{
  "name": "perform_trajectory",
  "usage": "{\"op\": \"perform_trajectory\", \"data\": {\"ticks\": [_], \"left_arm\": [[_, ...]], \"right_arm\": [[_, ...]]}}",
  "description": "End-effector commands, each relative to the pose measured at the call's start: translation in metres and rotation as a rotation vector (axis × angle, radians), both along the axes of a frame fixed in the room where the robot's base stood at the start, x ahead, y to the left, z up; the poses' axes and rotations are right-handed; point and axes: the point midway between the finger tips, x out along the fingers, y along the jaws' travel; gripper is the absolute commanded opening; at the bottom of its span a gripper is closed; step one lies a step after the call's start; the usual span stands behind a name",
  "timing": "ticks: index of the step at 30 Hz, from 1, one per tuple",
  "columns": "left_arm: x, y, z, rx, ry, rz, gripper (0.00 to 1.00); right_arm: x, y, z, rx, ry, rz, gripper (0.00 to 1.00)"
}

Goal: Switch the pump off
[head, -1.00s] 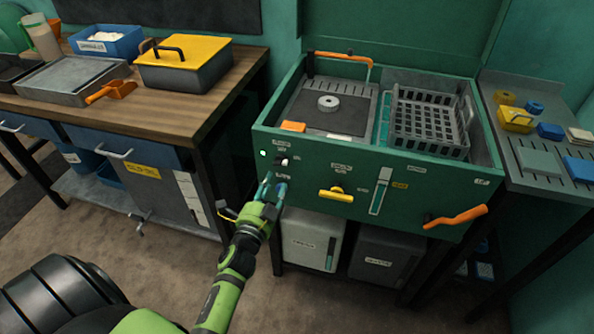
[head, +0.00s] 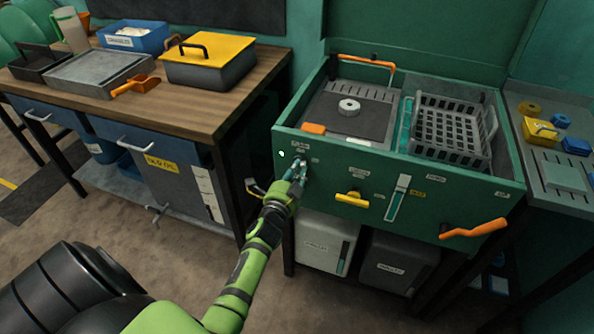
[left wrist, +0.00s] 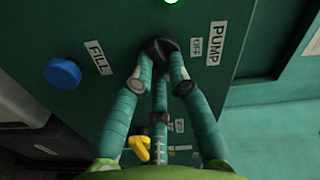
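The pump switch is a black knob (left wrist: 163,46) on the green front panel, with the labels PUMP (left wrist: 216,43) and OFF (left wrist: 195,47) to its right in the left wrist view. My left gripper (head: 297,170) is at the upper left of the panel in the head view and hides most of the knob there. In the left wrist view its teal fingers (left wrist: 161,66) converge on the knob from the near side and appear shut on it. A green lamp (head: 282,154) is lit close by. My right gripper is not in view.
A blue knob (left wrist: 62,72) by the FILL label is near the switch. A yellow handle (head: 352,198) and an orange crank (head: 475,229) stick out from the panel. A grey basket (head: 450,130) sits in the washer top. A wooden bench (head: 215,110) stands left.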

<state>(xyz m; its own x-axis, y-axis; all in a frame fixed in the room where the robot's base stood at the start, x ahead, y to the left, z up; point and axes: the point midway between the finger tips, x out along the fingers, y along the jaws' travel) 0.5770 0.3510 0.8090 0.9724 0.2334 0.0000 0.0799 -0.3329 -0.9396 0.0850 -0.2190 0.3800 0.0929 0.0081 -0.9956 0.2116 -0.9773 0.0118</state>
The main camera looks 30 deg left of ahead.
Motion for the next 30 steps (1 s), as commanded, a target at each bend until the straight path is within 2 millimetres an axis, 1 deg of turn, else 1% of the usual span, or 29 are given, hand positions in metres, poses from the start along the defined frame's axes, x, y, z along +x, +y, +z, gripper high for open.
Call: {"op": "perform_trajectory", "data": {"ticks": [8,14,20,30], "left_arm": [[0.000,0.000,0.000,-0.008,-0.002,0.000,0.00],[0.000,0.000,0.001,-0.066,-0.016,0.000,0.00],[0.000,0.000,0.002,-0.195,-0.047,0.000,0.00],[0.000,-0.001,0.005,-0.504,-0.121,-0.001,0.00]], "right_arm": [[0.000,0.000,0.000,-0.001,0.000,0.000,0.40],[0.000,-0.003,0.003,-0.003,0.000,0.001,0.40],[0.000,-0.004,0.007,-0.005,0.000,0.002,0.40],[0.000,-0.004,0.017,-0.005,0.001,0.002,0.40]]}}
